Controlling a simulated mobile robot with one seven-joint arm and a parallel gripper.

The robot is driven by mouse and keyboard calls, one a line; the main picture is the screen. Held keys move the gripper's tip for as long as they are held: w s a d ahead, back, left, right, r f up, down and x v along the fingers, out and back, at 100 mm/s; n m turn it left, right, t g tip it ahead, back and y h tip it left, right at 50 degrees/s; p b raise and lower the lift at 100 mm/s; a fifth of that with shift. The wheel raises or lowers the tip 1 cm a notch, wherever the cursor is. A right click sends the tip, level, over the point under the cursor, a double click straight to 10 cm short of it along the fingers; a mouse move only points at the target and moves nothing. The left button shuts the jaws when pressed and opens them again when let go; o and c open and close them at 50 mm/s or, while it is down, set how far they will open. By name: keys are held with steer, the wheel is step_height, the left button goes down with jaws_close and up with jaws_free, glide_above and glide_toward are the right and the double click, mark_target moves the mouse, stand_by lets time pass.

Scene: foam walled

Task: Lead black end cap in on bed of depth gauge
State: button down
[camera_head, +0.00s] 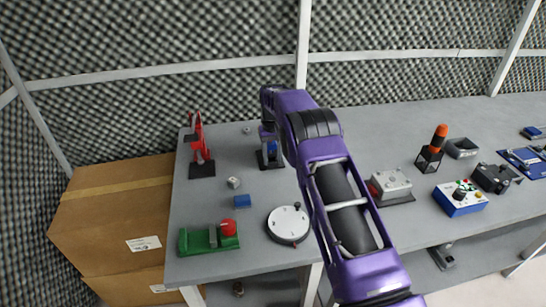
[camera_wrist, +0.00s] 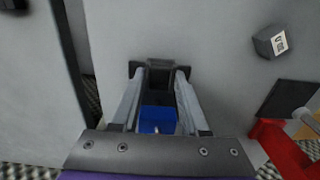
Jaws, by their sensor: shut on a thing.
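My gripper (camera_wrist: 159,78) reaches down at the back of the grey table. Its two pale fingers are shut on a small dark piece, which I take for the black end cap (camera_wrist: 159,66); its outline is hard to make out. The depth gauge (camera_head: 270,161), a blue and black stand on a dark base, is right at my gripper in the head view, partly hidden by my arm. In the wrist view a blue part (camera_wrist: 157,122) shows between the fingers, apparently the gauge's. I cannot tell whether the cap touches the bed.
A red press-like device (camera_head: 199,155) stands left of my gripper, with a small grey cube (camera_head: 233,182) and a blue block (camera_head: 242,201) in front. A round grey disc (camera_head: 288,224) and a green fixture (camera_head: 205,240) are near the front edge. A grey box (camera_head: 390,184) stands to the right.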

mark_target(272, 162)
steer(key=shift+w+f, duration=0.15)
steer(key=shift+f, duration=0.05)
steer(key=shift+c, duration=1.7)
jaws_free()
step_height(272, 162, up, 18)
steer(key=shift+f+p, duration=0.25)
steer(key=shift+p, duration=0.1)
